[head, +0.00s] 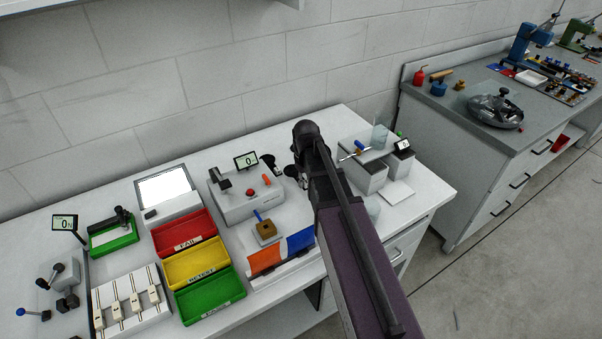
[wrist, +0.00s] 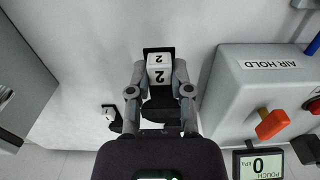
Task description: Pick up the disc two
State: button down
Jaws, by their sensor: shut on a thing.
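The disc two shows in the wrist view as a white tag-like piece (wrist: 159,70) marked "2" in a black holder. My gripper (wrist: 160,76) has a finger on each side of it and is shut on it. Whether it is clear of the bench cannot be told. In the head view my arm covers the gripper and the held piece. Another black piece with a white marked face (wrist: 112,114) stands on the bench to the left of my gripper in the wrist view.
A grey box labelled AIR HOLD (wrist: 268,64) stands to the right in the wrist view, with a small display (wrist: 258,164) below. Grey blocks (head: 366,175) stand right of my arm. Red (head: 182,230), yellow (head: 195,262) and green (head: 209,294) trays lie left.

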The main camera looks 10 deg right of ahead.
jog(key=shift+s, duration=0.4)
jog(key=shift+r, duration=0.15)
dwell(0.4)
notch_tip(320, 180, up, 7)
jog(key=p, duration=0.7)
notch_tip(320, 180, down, 7)
jog(key=b, duration=0.7)
dwell(0.5)
dwell(2.2)
dwell(0.4)
notch_tip(320, 180, up, 17)
jog(key=p, duration=1.7)
jog(key=shift+f, duration=0.2)
